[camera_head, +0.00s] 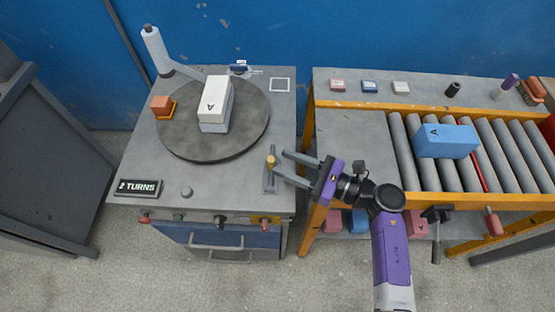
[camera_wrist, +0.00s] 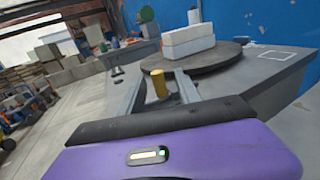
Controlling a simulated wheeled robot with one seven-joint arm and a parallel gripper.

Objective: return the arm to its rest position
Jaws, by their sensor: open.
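My gripper (camera_head: 279,168) is open at the right edge of the grey cabinet top in the head view. Its two fingers stand apart on either side of a small brass-coloured knob (camera_head: 271,161) on a slotted plate. The knob also shows between the fingers in the wrist view (camera_wrist: 158,84). I cannot tell whether a finger touches it. My purple forearm reaches in from the bottom of the head view.
A "2 TURNS" sign (camera_head: 139,187) lies front left. Right, a blue box (camera_head: 446,141) rests on the roller conveyor (camera_head: 405,160).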

